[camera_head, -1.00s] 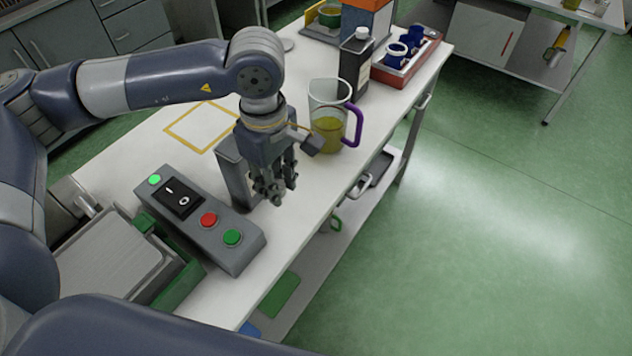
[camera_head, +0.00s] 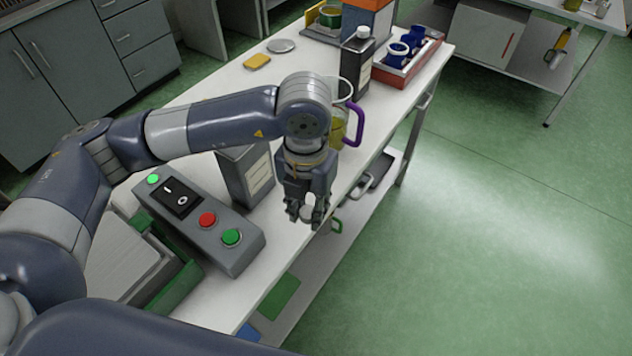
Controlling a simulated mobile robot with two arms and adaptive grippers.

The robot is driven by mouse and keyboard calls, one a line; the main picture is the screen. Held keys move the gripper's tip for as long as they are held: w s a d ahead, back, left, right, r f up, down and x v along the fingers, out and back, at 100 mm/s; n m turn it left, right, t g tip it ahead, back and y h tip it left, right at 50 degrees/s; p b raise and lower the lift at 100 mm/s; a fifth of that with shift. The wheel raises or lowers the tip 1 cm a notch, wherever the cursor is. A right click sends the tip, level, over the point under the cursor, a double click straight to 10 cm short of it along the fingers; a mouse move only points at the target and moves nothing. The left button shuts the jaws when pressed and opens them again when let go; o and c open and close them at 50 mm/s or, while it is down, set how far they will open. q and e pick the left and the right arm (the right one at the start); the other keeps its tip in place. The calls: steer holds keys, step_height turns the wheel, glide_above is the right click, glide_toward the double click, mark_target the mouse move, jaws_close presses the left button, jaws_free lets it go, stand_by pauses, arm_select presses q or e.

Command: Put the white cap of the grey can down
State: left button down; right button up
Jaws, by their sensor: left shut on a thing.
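The grey can (camera_head: 233,172) is a boxy can with a pale label, standing on the white table behind the control box. My left gripper (camera_head: 306,215) is to the right of the can and apart from it, pointing down near the table's front edge. Its fingers are shut on a small white thing, which looks like the white cap (camera_head: 307,209); the fingers hide most of it. The top of the can is partly hidden by my left arm. My right gripper is not in view.
A control box (camera_head: 215,225) with buttons and a switch stands at the left front. A jug with a purple handle (camera_head: 356,125) is partly behind my arm. A dark bottle (camera_head: 355,68) and a red tray (camera_head: 411,72) with blue cups stand farther back. A yellow sponge (camera_head: 257,61) lies at the far left.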

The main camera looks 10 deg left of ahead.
arm_select(q)
steer(key=d+f+n, duration=0.3)
steer(key=n, duration=0.8)
steer(key=w+a+p, duration=0.1)
steer(key=w, duration=0.3)
steer(key=w+a+f+p, duration=0.1)
steer(key=w+a, duration=0.1)
steer(key=w, duration=0.3)
steer(key=w+a+p, duration=0.1)
steer(key=w, duration=0.4)
steer(key=shift+a+f, duration=0.15)
steer(key=shift+a, duration=0.15)
steer(key=shift+f+p, duration=1.05)
steer(key=shift+f, duration=0.9)
steer(key=c, duration=1.3)
jaws_free()
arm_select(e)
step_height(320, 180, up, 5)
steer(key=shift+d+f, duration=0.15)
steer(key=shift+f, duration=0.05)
